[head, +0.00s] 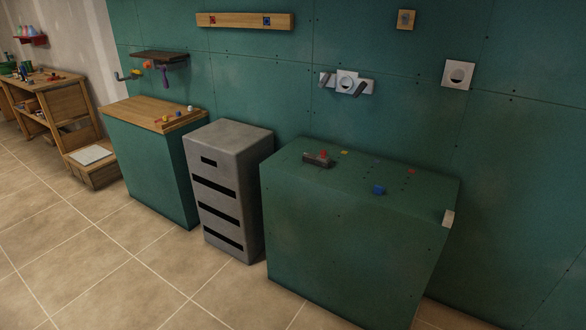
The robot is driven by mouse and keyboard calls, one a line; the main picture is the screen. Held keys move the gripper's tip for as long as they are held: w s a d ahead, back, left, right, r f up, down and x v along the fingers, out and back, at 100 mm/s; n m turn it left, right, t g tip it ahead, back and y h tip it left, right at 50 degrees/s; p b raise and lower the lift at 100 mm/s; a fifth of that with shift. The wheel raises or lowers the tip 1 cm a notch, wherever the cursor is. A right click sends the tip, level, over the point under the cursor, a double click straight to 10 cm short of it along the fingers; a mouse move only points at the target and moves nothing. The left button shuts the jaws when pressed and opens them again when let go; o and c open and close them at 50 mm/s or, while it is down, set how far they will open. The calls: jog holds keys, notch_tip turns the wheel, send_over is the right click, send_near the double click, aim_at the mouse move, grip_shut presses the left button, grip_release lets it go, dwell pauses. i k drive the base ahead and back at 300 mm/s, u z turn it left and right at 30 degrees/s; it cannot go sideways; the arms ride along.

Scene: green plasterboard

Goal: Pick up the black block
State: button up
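No block that is plainly black stands out in the head view. The nearest match is a small dark grey-brown block-like thing (317,160) on top of the green box-shaped counter (345,245), near its back left. A small red thing (323,153) shows at or on it; I cannot tell whether they are joined. A blue block (378,189) sits apart on the same top, nearer the front edge. My gripper is not in view.
A grey drawer cabinet (232,150) stands left of the green counter. Further left is a wood-topped counter (135,109) with small coloured things, then a wooden workbench (62,100). Small coloured spots lie on the green top. Fixtures hang on the green wall. The tiled floor in front is clear.

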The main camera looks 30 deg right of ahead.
aim_at(310, 157)
jog(key=u, duration=0.45)
jog(key=k, duration=0.95)
jog(key=u, duration=0.7)
jog(key=i, duration=1.75)
jog(key=z, duration=1.25)
jog(key=i, duration=0.75)
jog(key=z, duration=0.25)
